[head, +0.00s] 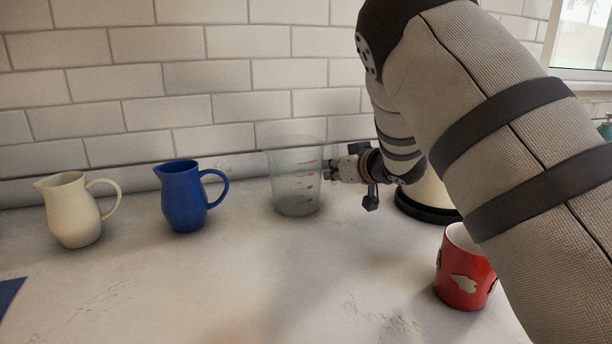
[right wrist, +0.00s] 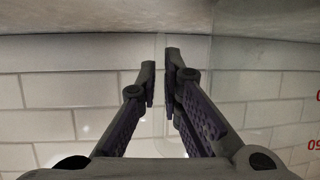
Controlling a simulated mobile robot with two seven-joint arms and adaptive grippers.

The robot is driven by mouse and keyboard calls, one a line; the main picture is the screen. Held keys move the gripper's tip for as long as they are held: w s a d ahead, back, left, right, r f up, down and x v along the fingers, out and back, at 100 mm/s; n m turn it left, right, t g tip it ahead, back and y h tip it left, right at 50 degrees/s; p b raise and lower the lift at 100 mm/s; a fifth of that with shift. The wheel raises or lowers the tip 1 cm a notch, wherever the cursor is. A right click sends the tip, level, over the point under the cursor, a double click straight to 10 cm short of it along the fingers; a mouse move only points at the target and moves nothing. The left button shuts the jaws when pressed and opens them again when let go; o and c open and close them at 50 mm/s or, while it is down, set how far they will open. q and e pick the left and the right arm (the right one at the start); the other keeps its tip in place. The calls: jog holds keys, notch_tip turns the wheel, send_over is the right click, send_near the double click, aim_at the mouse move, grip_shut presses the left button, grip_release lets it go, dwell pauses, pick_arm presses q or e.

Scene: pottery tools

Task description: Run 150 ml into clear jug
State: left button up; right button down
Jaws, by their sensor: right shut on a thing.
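The clear jug (head: 291,185) with red measuring marks is upright near the tiled wall in the head view. It looks empty, and its base appears on or very close to the counter. My right gripper (head: 331,171) is at the jug's right side, shut on it. In the right wrist view the two fingers (right wrist: 162,85) are close together, and the clear jug (right wrist: 270,85) with red marks shows on the right. My left gripper is not in view.
A cream pitcher (head: 72,212) and a blue pitcher (head: 183,197) stand left on the counter (head: 240,285). A red mug (head: 463,278) is at right, partly behind my arm. A cream object with a black base (head: 425,209) is mostly hidden. The front middle is clear.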

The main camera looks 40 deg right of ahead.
notch_tip(320, 180, up, 10)
jog(key=shift+p, duration=1)
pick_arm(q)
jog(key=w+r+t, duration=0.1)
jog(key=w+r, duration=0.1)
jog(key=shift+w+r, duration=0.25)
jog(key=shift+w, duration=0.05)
pick_arm(e)
jog(key=shift+f, duration=0.1)
